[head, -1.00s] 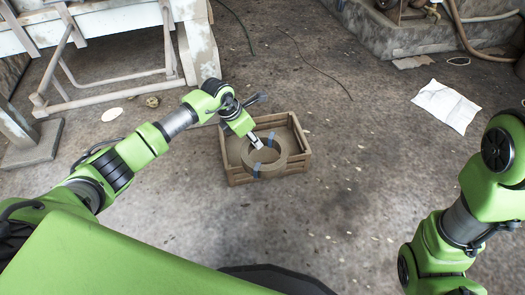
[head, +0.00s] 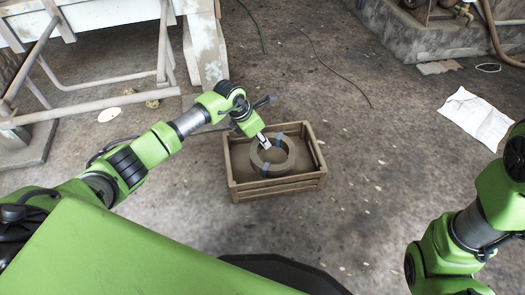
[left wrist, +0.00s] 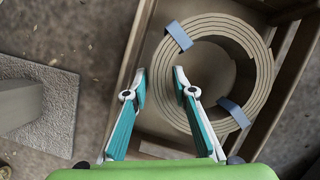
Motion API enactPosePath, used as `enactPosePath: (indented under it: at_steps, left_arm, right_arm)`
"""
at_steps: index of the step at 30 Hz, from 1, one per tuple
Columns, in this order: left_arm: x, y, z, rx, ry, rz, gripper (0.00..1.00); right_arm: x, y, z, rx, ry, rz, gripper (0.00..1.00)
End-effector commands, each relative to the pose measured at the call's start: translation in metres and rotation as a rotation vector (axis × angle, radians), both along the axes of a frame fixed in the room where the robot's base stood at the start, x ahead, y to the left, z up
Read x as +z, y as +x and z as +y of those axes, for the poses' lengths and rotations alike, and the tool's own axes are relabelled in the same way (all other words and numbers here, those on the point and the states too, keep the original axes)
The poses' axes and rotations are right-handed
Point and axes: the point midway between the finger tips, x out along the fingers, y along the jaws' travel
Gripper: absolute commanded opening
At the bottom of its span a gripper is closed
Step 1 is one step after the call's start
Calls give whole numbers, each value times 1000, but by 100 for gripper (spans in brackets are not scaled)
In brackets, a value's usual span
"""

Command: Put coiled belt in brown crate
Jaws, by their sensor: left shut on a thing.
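The coiled belt (head: 287,163) is a thick tan ring with blue-grey straps. It shows in the head view inside the outline of the brown wooden crate (head: 280,187), towards its middle. In the left wrist view the coil (left wrist: 262,68) lies within the crate walls (left wrist: 131,52). My left gripper (head: 264,144) reaches down from the left onto the coil's rim. In the left wrist view its teal fingers (left wrist: 160,77) straddle the ring wall, one outside and one inside the ring. Whether the coil touches the crate floor is hard to tell. My right gripper is out of view.
A worn white table frame (head: 205,50) stands at the upper left. A white paper sheet (head: 477,118) lies on the floor at the right. A thin cable (head: 335,72) lies behind the crate. The floor around the crate is clear.

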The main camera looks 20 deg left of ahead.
Motion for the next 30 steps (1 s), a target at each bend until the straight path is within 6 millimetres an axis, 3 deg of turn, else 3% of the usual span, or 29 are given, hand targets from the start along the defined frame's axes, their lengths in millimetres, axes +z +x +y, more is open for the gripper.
enactPosePath:
  at_steps: [10,20,21,22,30]
  left_arm:
    - [-39,2,-1,1,-3,-4,0]
    - [-39,1,0,0,-2,-4,0]
    - [-40,0,0,-1,0,-2,27]
    - [-40,1,0,-1,0,-2,32]
    - [-40,1,0,-1,0,-2,32]
  right_arm:
    - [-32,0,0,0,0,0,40]
    - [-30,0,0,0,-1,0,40]
    - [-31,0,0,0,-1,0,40]
    - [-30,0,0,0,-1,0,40]
    - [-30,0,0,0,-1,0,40]
